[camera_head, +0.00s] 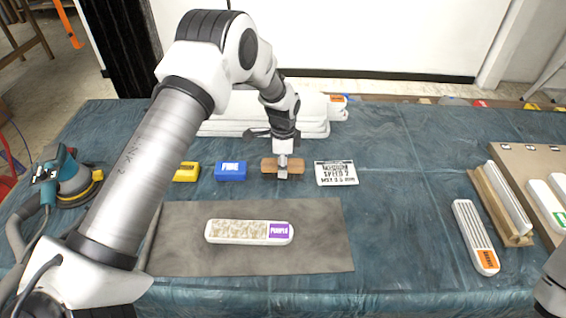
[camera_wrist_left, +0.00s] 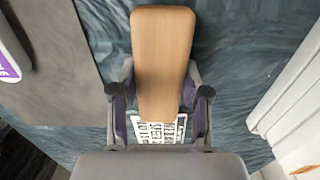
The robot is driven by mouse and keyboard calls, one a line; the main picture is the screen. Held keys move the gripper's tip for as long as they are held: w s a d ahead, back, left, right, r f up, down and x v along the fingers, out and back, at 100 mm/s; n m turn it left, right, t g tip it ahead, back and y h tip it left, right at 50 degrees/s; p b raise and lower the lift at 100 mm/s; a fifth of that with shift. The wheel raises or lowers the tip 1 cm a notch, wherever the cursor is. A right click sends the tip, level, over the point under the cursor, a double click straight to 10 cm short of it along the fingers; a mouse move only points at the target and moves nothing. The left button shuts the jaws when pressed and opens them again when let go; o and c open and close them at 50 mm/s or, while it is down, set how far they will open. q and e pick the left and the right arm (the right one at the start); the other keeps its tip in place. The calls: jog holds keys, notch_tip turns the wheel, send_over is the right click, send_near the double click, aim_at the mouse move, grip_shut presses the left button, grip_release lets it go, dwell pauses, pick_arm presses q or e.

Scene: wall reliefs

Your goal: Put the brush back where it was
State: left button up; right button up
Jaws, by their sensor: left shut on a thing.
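The brush, a wooden block (camera_head: 269,166), is at the back middle of the cloth-covered table, between a blue block and a white card. My left gripper (camera_head: 283,172) points down and is shut on the brush. In the left wrist view the brush (camera_wrist_left: 163,60) lies lengthwise between the two fingers of the gripper (camera_wrist_left: 160,105). Its bristles are hidden. I cannot tell whether it touches the cloth. Only a piece of my right arm shows at the lower right edge of the head view.
A blue block (camera_head: 231,171), a yellow block (camera_head: 187,172) and a printed card (camera_head: 337,173) flank the brush. White mouldings (camera_head: 215,128) lie behind. A purple-labelled relief (camera_head: 235,231) lies on a grey mat (camera_head: 325,255). An orange-labelled relief (camera_head: 473,235) lies right. Cloth (camera_head: 405,220) between is clear.

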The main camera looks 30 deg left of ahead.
pick_arm(q)
jog(key=shift+f, duration=0.45)
jog(key=o, duration=1)
jog(key=shift+r, duration=0.1)
jog(key=shift+r, duration=0.25)
notch_tip(320, 180, up, 11)
jog(key=shift+f+b, duration=0.1)
jog(key=shift+b, duration=0.85)
jog(key=shift+r, duration=0.45)
